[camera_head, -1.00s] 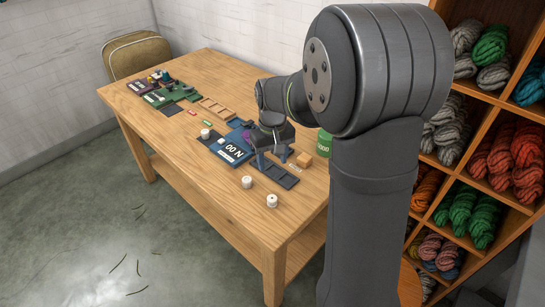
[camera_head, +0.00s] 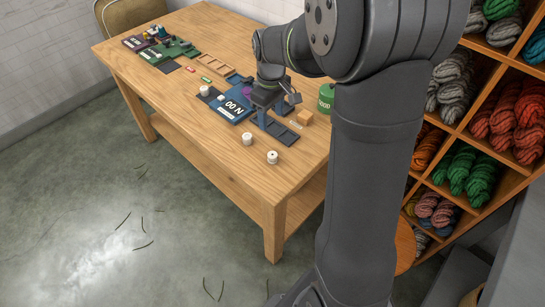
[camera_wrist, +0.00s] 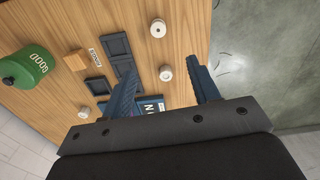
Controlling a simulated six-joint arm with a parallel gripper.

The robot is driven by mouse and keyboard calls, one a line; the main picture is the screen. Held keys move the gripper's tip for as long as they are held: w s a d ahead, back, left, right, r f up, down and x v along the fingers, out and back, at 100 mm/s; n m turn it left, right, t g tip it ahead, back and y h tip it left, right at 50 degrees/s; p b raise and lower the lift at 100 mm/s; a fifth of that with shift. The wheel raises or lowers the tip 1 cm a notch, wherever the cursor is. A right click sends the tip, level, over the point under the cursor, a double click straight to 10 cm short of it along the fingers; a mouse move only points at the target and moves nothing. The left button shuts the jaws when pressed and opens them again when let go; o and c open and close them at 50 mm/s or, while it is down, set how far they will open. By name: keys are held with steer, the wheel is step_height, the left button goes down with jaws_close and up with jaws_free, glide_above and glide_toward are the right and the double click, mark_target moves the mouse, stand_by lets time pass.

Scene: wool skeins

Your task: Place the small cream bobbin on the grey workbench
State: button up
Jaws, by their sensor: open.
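Two small cream bobbins stand upright on the wooden table, one bobbin (camera_head: 247,139) further left and the other (camera_head: 272,157) nearer its front edge. Both show in the wrist view, one (camera_wrist: 166,73) between my fingers in the picture and one (camera_wrist: 158,28) beyond them. Another pale bobbin (camera_head: 204,91) stands by the blue tray. My gripper (camera_head: 274,112) is open and empty above the tray area; its fingers (camera_wrist: 162,66) are spread apart in the wrist view. I see no grey workbench; the table top (camera_head: 180,110) is wood.
The blue tray (camera_head: 228,107) and a dark compartment tray (camera_head: 283,133) lie below my gripper. A small wooden block (camera_head: 305,117) and a green canister (camera_head: 326,98) stand to the right. Yarn shelves (camera_head: 480,140) are at the far right. The table's front left is clear.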

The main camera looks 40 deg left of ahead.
glide_above(273, 154)
steer(key=f, duration=1.2)
steer(key=shift+s+a, duration=0.1)
steer(key=shift+s, duration=0.15)
steer(key=shift+w+f, duration=0.2)
steer(key=shift+f, duration=2.55)
steer(key=c, duration=1.1)
steer(key=shift+r, duration=0.1)
